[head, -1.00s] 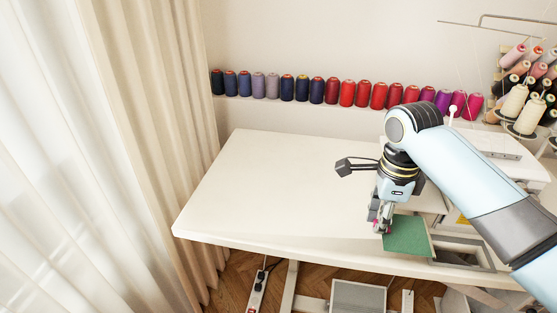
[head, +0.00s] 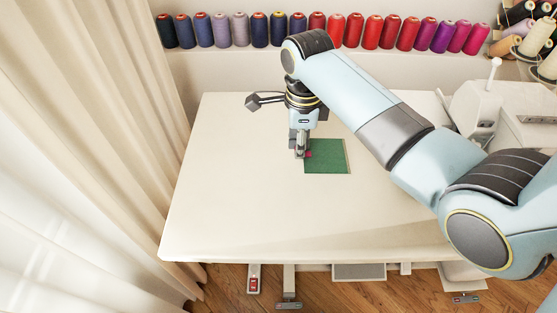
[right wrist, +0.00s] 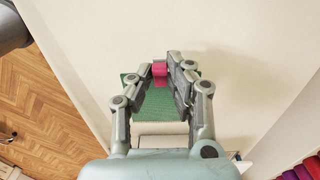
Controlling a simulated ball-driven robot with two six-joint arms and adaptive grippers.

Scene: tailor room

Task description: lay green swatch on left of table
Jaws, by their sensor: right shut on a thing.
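The green swatch (head: 328,158) is a flat square over the left-middle part of the white table (head: 230,215) in the head view. My right gripper (head: 301,155) is at its left edge, shut on a small pink-red piece at the swatch's edge. In the right wrist view the fingers (right wrist: 160,75) close on the pink-red piece (right wrist: 160,69), with the green swatch (right wrist: 158,104) beneath and between them. I cannot tell whether the swatch touches the table or hangs just above it. My left gripper is in no view.
A row of thread spools (head: 317,27) stands along the wall behind the table. A white sewing machine (head: 483,105) is at the right. A beige curtain (head: 95,105) hangs left of the table. The table's left and front areas are clear.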

